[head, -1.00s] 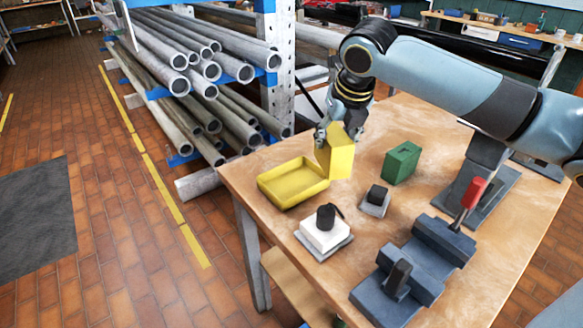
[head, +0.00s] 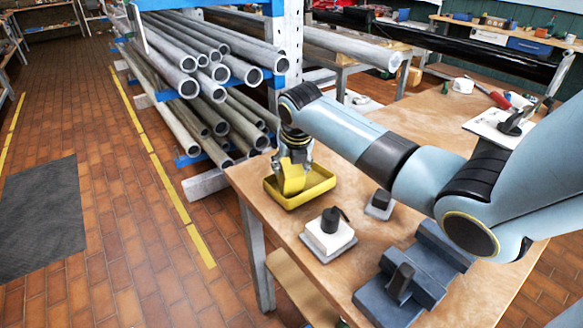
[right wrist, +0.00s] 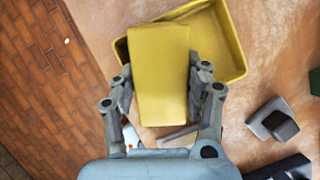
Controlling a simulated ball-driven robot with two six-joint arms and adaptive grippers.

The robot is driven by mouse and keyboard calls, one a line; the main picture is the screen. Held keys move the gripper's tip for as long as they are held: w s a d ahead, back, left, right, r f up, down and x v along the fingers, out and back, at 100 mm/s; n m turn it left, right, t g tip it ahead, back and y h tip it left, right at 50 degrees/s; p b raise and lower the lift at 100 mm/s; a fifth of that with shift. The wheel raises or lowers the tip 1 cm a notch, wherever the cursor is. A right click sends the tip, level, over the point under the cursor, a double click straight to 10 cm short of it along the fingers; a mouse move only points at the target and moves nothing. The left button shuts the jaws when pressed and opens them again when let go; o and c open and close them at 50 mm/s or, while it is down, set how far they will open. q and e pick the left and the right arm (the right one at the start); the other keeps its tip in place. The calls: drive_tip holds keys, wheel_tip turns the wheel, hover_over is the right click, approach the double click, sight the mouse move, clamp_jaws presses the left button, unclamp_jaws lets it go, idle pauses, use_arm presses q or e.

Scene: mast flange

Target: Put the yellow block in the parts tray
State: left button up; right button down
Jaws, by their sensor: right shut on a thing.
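The yellow block (head: 291,177) is held between the fingers of my right gripper (head: 295,160). In the right wrist view the block (right wrist: 160,75) sits between both fingers of the gripper (right wrist: 162,92). The yellow parts tray (head: 320,190) lies on the left end of the workbench. The block is over the tray in the head view, with its lower end within the rim's outline; I cannot tell whether it touches the floor. The tray also shows behind the block in the right wrist view (right wrist: 236,60). My left gripper is not in view.
A white block with a black knob (head: 328,232) stands in front of the tray. A small grey fixture (head: 379,204) is to its right, and a blue-grey vise (head: 420,275) is nearer. A pipe rack (head: 215,80) stands left of the bench. The green block (right wrist: 315,82) shows in the wrist view.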

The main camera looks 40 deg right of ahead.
drive_tip(key=shift+s+a+f, duration=0.1)
drive_tip(key=shift+s+f, duration=0.25)
drive_tip(key=shift+f, duration=0.35)
drive_tip(key=c, duration=0.9)
unclamp_jaws()
drive_tip(key=shift+w+f, duration=0.1)
drive_tip(key=shift+f, duration=0.05)
drive_tip(key=shift+o, duration=1.4)
drive_tip(key=shift+w, duration=0.3)
drive_tip(key=shift+s+r, duration=0.1)
drive_tip(key=shift+r, duration=0.1)
drive_tip(key=shift+r, duration=0.1)
drive_tip(key=shift+s+r, duration=0.1)
drive_tip(key=shift+r, duration=0.25)
drive_tip(key=v, duration=1.1)
drive_tip(key=shift+r, duration=0.1)
